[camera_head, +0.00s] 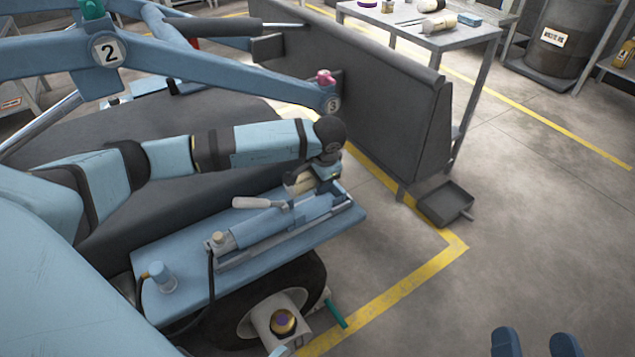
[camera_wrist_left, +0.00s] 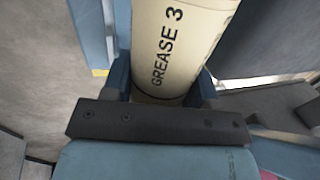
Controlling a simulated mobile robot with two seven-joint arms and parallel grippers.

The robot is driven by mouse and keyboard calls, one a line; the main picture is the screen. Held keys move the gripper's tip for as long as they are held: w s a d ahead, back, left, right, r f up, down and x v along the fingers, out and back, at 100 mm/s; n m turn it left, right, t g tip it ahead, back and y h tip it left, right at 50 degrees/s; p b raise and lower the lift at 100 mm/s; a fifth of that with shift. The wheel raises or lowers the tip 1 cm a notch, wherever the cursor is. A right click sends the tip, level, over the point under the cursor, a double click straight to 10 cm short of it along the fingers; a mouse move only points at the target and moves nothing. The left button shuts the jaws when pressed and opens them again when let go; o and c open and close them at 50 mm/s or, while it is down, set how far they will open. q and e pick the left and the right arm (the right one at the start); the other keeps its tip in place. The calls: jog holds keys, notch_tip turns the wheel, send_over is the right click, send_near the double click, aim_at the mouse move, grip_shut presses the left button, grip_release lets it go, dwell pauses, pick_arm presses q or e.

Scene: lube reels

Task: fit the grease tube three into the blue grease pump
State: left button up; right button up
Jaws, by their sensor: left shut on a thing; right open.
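Grease tube three, cream with black "GREASE 3" lettering, fills the upper middle of the left wrist view (camera_wrist_left: 172,45). My left gripper (camera_wrist_left: 160,88) is shut on it, one blue finger on each side. In the head view my left gripper (camera_head: 322,180) holds the tube (camera_head: 298,184) just above the far end of the blue grease pump (camera_head: 262,230). The pump lies in a grey cradle on a blue shelf, its pale lever on top. Whether tube and pump touch is hidden. My right gripper (camera_head: 535,343) is open and empty at the bottom right.
The blue shelf (camera_head: 180,247) sits above a black wheel (camera_head: 305,283). A dark grey panel (camera_head: 390,95) stands behind my left gripper. A grey tray (camera_head: 445,202) lies on the open floor at right.

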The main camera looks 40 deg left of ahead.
aim_at(316, 204)
pick_arm(q)
jog(key=shift+f+b, duration=1.2)
jog(key=shift+f, duration=0.65)
jog(key=shift+f+b, duration=0.8)
jog(key=shift+f, duration=0.8)
jog(key=shift+f+b, duration=0.5)
jog(key=shift+f, duration=0.05)
pick_arm(e)
notch_tip(316, 204, down, 7)
jog(key=n+g, duration=0.1)
jog(key=g, duration=0.1)
jog(key=shift+w+a+r+g, duration=0.15)
jog(key=shift+w+a+g, duration=0.05)
jog(key=shift+g, duration=0.1)
pick_arm(q)
jog(key=o, duration=0.9)
jog(key=shift+o, duration=0.7)
pick_arm(e)
jog(key=shift+f, duration=0.3)
